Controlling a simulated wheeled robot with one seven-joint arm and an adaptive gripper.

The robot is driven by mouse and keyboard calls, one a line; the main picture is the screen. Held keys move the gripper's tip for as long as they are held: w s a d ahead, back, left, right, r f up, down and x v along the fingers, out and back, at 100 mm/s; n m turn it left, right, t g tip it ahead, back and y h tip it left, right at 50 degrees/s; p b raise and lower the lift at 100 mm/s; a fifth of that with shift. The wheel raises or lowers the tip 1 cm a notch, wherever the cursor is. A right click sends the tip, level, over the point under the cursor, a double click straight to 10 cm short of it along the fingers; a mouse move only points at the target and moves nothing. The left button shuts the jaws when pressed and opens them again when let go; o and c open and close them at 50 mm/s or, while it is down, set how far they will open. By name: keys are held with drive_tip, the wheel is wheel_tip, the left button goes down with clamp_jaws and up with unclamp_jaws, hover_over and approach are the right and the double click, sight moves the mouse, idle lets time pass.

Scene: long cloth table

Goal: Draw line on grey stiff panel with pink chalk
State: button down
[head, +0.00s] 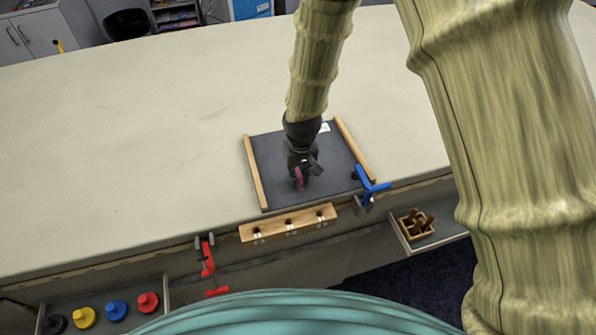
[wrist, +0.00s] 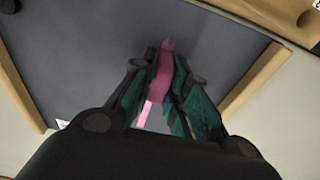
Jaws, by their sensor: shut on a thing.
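The grey stiff panel (head: 277,160) lies flat near the table's front edge, with a wooden strip along its left side and another along its right. It fills much of the wrist view (wrist: 70,60). My gripper (head: 301,172) is over the middle of the panel, pointing down. It is shut on the pink chalk (head: 298,178), which shows between the fingers in the wrist view (wrist: 160,80). The chalk's tip is close to the panel; I cannot tell whether it touches. No line is visible on the panel, though my gripper hides part of it.
A blue clamp (head: 369,184) sits at the panel's right front corner. A wooden block with holes (head: 288,223) is at the front edge, and a red clamp (head: 208,262) is left of it. Open drawers hold coloured knobs (head: 117,309) and a small wooden box (head: 416,226). The table's left is clear.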

drive_tip(key=shift+s+d, duration=0.25)
drive_tip(key=shift+s, duration=0.55)
drive_tip(key=shift+s, duration=0.15)
drive_tip(key=shift+s+d+p, duration=0.3)
drive_tip(key=shift+s+p, duration=0.05)
drive_tip(key=shift+s, duration=0.4)
drive_tip(key=shift+r, duration=0.1)
wheel_tip(320, 180, up, 7)
drive_tip(key=p, duration=0.5)
drive_tip(key=shift+w, duration=0.1)
